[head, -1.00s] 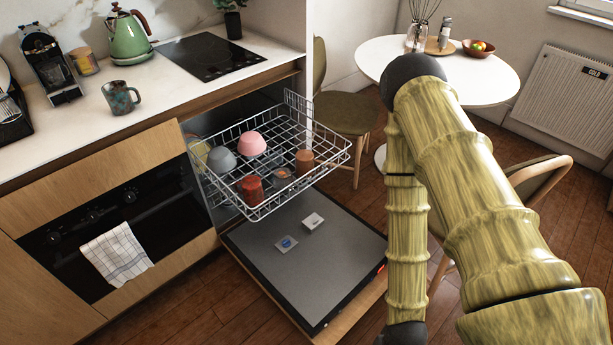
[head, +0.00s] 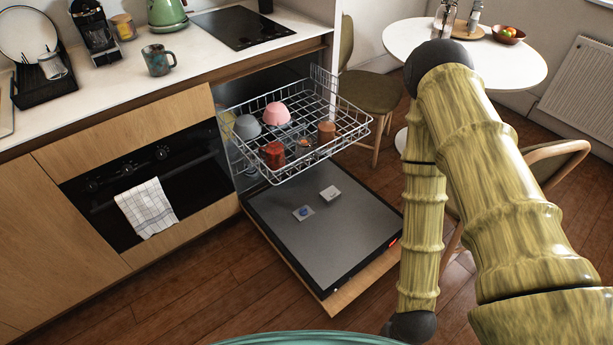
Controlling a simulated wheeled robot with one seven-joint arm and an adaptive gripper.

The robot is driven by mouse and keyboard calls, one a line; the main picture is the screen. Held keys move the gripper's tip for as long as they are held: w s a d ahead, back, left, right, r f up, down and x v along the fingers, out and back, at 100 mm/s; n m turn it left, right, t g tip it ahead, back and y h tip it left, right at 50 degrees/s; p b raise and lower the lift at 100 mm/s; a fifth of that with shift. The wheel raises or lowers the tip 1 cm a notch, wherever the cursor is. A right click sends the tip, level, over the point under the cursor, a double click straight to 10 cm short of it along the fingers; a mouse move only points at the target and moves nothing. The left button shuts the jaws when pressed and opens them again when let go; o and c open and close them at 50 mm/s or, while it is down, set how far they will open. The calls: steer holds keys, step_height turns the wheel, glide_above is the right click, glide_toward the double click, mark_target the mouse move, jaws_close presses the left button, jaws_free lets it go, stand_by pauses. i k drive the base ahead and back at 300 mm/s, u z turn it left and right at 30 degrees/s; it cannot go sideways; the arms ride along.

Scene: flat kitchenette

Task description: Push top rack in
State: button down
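The top rack (head: 322,151) of the dishwasher is pulled out over the lowered door (head: 315,235). It holds a pink bowl (head: 276,114), a grey bowl or cup (head: 247,127), a red cup (head: 273,154) and a brown cup (head: 326,131). The rack's back end is inside the dishwasher opening under the counter. My arm is raised and folded at the right of the head view, apart from the rack. My gripper is outside the picture.
The door lies open low over the wooden floor. A chair (head: 370,92) and a round white table (head: 395,38) stand behind and right of the rack. The oven (head: 150,180) with a towel (head: 147,208) is left. Floor (head: 215,295) in front is clear.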

mark_target(343, 137)
steer(key=u, duration=0.65)
steer(key=k, duration=0.15)
steer(key=z, duration=1.25)
steer(key=i, duration=0.9)
steer(key=u, duration=0.6)
